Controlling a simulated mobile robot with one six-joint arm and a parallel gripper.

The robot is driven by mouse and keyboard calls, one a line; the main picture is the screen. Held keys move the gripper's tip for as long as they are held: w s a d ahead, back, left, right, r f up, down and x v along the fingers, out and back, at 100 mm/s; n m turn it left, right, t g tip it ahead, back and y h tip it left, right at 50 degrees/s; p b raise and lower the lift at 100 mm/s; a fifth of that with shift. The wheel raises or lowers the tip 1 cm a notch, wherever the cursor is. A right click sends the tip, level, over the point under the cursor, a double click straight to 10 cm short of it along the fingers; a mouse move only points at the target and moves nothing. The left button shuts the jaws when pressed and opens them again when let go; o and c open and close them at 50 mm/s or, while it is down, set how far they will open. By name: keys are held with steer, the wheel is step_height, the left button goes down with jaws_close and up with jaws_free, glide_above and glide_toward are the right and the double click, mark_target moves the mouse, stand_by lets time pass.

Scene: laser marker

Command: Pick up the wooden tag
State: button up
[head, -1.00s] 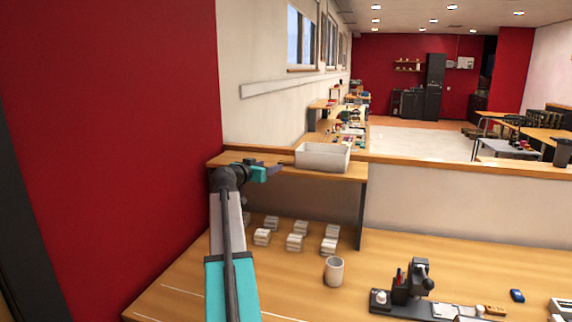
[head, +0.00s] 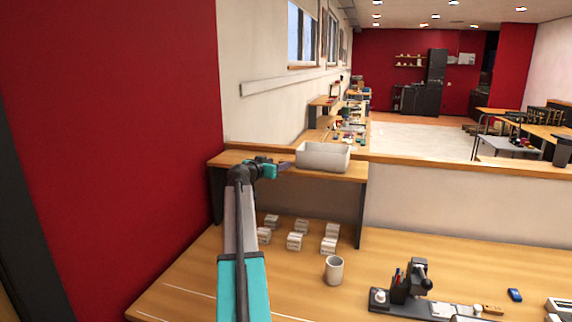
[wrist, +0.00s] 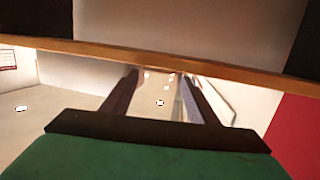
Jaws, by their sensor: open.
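A small wooden piece (head: 492,309), which looks like the wooden tag, lies on the desk (head: 470,262) at the lower right of the head view, beside the dark laser marker device (head: 412,280). My gripper (head: 284,166) is far from it, up at the back shelf's height, left of the white bin. In the wrist view my gripper (wrist: 160,76) has its two fingers apart with nothing between them. The tag is not seen in the wrist view.
The white bin (head: 323,157) stands on the raised shelf (head: 345,176). Several small pale block stacks (head: 295,241) and a cup (head: 334,270) are on the desk. A blue item (head: 515,295) lies right of the tag. A wooden edge (wrist: 150,59) crosses the wrist view.

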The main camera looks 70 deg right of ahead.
mark_target(283, 160)
steer(key=shift+p+x, duration=1.2)
steer(key=shift+x, duration=0.9)
steer(key=shift+s+d, duration=0.15)
steer(key=shift+d, duration=0.35)
steer(key=c, duration=0.7)
steer(key=shift+c, duration=0.3)
steer(key=shift+r, duration=0.15)
